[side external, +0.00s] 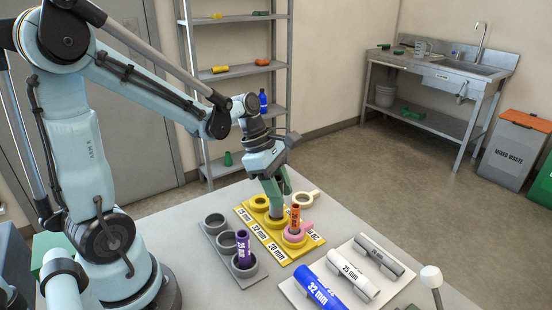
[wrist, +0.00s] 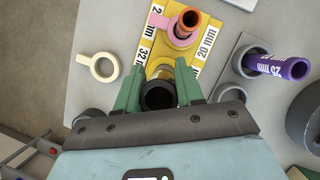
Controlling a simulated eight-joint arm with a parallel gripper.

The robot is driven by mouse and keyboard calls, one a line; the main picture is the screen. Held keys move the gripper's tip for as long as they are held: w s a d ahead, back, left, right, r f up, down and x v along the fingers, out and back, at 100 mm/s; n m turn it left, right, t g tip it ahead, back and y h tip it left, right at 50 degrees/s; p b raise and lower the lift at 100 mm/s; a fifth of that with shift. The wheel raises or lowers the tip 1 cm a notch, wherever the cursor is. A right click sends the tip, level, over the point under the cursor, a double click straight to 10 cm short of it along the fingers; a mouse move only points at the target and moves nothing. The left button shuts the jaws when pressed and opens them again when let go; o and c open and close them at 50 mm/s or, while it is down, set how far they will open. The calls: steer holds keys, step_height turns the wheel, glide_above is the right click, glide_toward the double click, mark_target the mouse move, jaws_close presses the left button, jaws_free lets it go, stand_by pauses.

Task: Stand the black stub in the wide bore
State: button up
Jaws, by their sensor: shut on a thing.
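The black stub (wrist: 158,97) is between the two green fingers of my gripper (wrist: 158,92) in the wrist view, seen nearly end-on. My gripper (side external: 277,200) points down over the middle of the yellow block (side external: 310,249), at the yellow ring (side external: 267,222) by the 32 mm label. The fingers hide most of the stub in the side view. I cannot tell whether its lower end is inside that bore or just above it. Another yellow ring (side external: 259,201) is at the block's far end. A pink ring (side external: 300,240) at the near end holds an upright orange stub (side external: 295,217).
A grey block (side external: 213,238) with grey rings stands left, a purple stub (side external: 243,247) in its nearest ring. A cream ring (side external: 313,199) lies right of the yellow block. A white tray (side external: 300,291) with blue, white and grey pipes is at front right.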

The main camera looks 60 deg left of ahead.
steer(key=shift+f, duration=1.35)
steer(key=o, duration=1.1)
steer(key=v, duration=1.1)
steer(key=s+d+f+m+t+y, duration=0.1)
steer(key=d+m+t+y, duration=0.1)
steer(key=m, duration=1)
steer(key=s+d+m+t+y, duration=0.1)
steer(key=d+m+t, duration=0.2)
steer(key=m, duration=0.9)
steer(key=shift+s+d+f+y, duration=0.35)
steer(key=shift+d+y, duration=0.05)
steer(key=shift+d, duration=0.6)
